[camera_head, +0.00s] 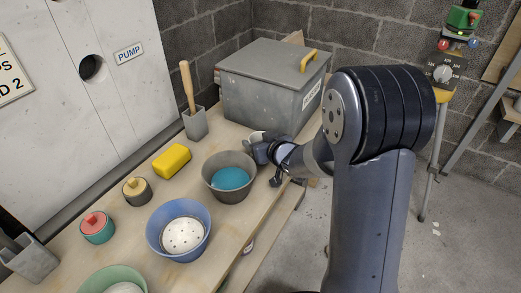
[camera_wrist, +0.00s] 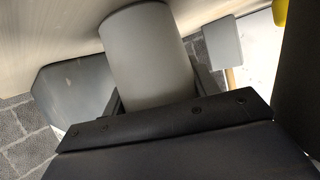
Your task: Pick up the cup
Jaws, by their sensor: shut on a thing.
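The cup (camera_wrist: 148,50) is a plain light grey cylinder, large in the middle of the wrist view. My gripper (camera_wrist: 160,88) is shut on it, with a dark finger on either side. In the head view my gripper (camera_head: 262,149) is low at the bench's right edge, between the grey metal box and the grey bowl. Only a small pale part of the cup (camera_head: 256,136) shows there behind the fingers. I cannot tell whether the cup touches the bench top.
A lidded grey box (camera_head: 262,92) stands just behind my gripper. A grey bowl (camera_head: 222,190) with blue contents is close in front. A yellow block (camera_head: 172,160), a holder with a wooden handle (camera_head: 195,124), a blue bowl (camera_head: 161,215) and small pots share the bench (camera_head: 142,184).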

